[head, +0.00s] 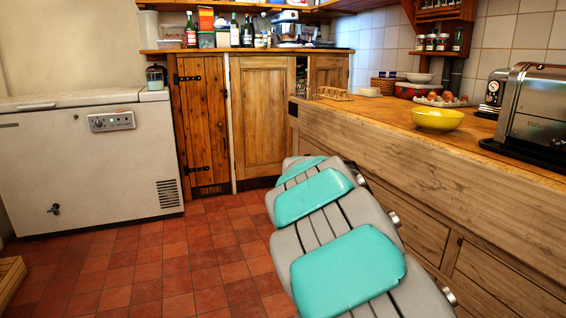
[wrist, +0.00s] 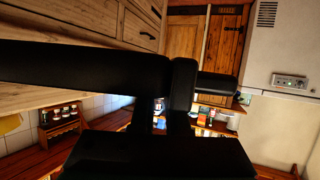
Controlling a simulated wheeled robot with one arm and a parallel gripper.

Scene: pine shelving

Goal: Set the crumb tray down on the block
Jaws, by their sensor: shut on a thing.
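In the wrist view my gripper (wrist: 183,88) shows as black shapes against the room. It is shut on a long dark bar-like thing (wrist: 80,66), which I take to be the crumb tray seen nearly edge-on. The thing reaches to the left edge of the view, and its outline is hard to part from the black fingers. In the head view neither my gripper nor the tray shows. I cannot make out for sure which thing is the block; a low wooden piece (head: 10,280) is cut off at the left edge of the head view.
A wooden counter (head: 420,140) runs along the right, bearing a yellow bowl (head: 437,119), eggs (head: 440,100) and a steel toaster (head: 540,108). A white chest freezer (head: 90,165) stands at the left, beside wooden cupboards (head: 262,115). The red tiled floor (head: 150,255) between is clear.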

